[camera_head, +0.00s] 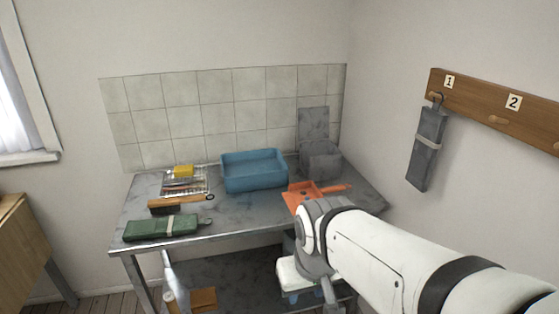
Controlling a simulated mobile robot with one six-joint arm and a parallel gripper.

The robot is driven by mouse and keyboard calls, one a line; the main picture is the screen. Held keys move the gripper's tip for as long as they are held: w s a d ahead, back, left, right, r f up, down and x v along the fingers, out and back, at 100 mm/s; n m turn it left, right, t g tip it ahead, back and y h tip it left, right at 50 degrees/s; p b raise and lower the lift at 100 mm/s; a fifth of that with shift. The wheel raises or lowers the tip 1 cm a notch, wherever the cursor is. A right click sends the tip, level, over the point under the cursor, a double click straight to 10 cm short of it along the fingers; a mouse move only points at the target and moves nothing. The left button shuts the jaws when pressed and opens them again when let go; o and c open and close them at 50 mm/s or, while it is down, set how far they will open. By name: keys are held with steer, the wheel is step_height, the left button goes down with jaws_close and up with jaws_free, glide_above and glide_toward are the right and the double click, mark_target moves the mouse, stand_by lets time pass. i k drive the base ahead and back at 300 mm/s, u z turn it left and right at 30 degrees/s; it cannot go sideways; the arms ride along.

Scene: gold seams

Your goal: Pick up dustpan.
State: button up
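The dustpan (303,193) is orange and lies on the right part of the grey metal table (238,219), in front of the blue tub. Its handle points right. My white arm reaches in from the lower right and hides part of the table's front right. My gripper (329,292) is at the arm's end, pointing down in front of the table's edge, below and apart from the dustpan. Its fingers are small and partly hidden, so I cannot tell how they stand.
A blue tub (254,180) and a grey block (321,161) stand behind the dustpan. A brush (165,207), a green case (161,228) and a wire rack with a yellow sponge (184,171) are on the left. A grey pouch (425,155) hangs from the peg rail (480,105).

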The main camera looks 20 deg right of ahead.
mark_target(292, 198)
steer(key=z, duration=0.7)
steer(key=i, duration=1.3)
steer(key=z, duration=0.45)
